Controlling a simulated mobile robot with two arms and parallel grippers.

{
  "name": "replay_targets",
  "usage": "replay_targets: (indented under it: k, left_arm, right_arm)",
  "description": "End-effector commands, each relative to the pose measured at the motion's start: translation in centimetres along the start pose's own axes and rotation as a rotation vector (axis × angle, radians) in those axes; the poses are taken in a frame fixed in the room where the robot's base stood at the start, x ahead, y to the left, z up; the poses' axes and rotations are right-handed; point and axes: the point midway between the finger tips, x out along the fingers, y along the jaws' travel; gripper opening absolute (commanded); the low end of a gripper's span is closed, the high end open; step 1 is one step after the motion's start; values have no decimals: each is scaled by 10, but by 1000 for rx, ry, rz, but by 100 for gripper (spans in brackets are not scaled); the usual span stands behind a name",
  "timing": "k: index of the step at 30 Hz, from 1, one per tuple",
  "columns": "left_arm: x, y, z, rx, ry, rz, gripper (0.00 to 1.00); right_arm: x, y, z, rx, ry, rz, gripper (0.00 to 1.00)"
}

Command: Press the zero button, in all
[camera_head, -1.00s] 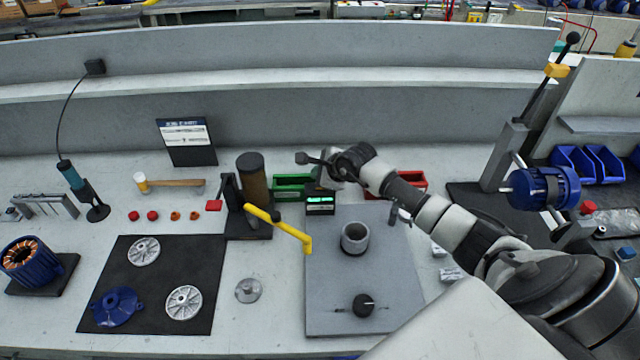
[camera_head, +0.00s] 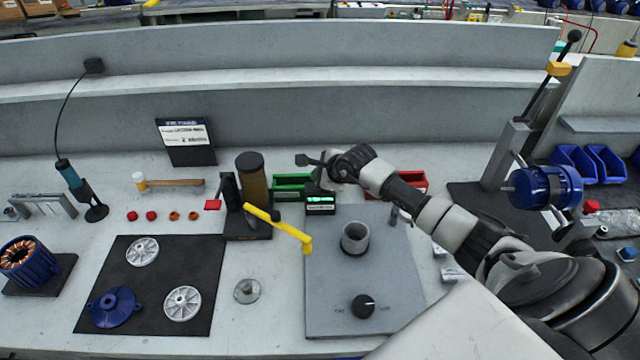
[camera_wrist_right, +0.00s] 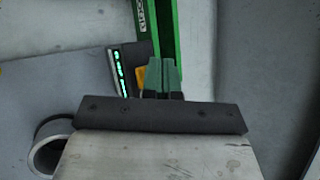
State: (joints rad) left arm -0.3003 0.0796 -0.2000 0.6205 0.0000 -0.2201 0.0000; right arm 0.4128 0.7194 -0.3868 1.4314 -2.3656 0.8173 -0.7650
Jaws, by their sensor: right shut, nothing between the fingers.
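A small dark box with a lit green display (camera_head: 320,201) stands at the back edge of the grey plate; it also shows in the right wrist view (camera_wrist_right: 119,73). An orange button (camera_wrist_right: 141,78) is beside the display, partly hidden behind my fingers. My right gripper (camera_wrist_right: 163,77) is shut and empty, its fingertips over or right beside the button. I cannot tell if they touch it. In the head view the right wrist hides the button and most of the fingers. My left gripper is not in view.
A grey plate (camera_head: 385,290) carries an upright ring (camera_head: 355,238) and a black knob (camera_head: 363,306). A green bin (camera_head: 290,182) and a red bin (camera_head: 412,180) stand behind.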

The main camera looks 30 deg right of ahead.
Motion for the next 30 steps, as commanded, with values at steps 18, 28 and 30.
replay_targets:
  k: [18, 28, 30]
  left_arm:
    - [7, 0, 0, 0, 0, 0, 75]
    - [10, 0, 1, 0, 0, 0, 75]
    - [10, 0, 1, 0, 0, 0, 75]
  right_arm:
    - [5, 4, -4, 0, 0, 0, 0]
    - [7, 5, -5, 0, 1, 1, 0]
    - [7, 5, -5, 0, 1, 1, 0]
